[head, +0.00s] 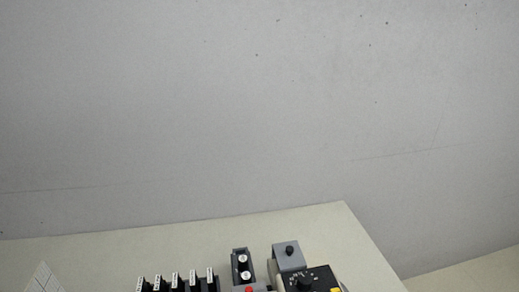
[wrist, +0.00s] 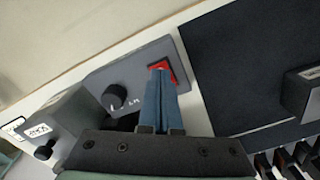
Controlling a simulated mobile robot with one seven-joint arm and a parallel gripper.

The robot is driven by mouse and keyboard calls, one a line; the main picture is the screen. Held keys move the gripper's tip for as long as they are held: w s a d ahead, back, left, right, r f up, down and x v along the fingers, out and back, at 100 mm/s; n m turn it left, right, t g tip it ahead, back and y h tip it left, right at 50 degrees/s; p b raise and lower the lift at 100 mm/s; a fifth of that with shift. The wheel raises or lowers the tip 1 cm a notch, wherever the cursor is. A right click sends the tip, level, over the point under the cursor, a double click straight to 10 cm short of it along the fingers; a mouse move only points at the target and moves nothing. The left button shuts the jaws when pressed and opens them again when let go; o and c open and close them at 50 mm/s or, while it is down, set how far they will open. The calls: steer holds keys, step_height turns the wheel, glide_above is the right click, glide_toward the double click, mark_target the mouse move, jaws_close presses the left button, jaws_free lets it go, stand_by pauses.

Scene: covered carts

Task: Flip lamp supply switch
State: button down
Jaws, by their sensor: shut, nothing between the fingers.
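In the wrist view, a grey box (wrist: 128,75) carries a black knob (wrist: 114,96) and a red square switch (wrist: 172,63). I cannot read the marks on this box, so I cannot tell for sure that this is the lamp supply switch. My gripper (wrist: 160,70) is shut and empty, its blue fingers side by side. Their tips overlap the left part of the red switch and hide some of it; I cannot tell whether they touch it. My gripper does not show in the head view.
Another grey box (wrist: 58,122) with a label stands at left in the wrist view. A large dark panel (wrist: 240,60) lies at right, with black keys (wrist: 290,160) below it. The head view shows several labelled black modules (head: 175,283) along the pale top (head: 120,258).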

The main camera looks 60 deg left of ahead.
steer(key=shift+f, duration=0.45)
steer(key=shift+r, duration=0.1)
step_height(320, 180, up, 7)
steer(key=p, duration=0.7)
stand_by(0.3)
stand_by(0.5)
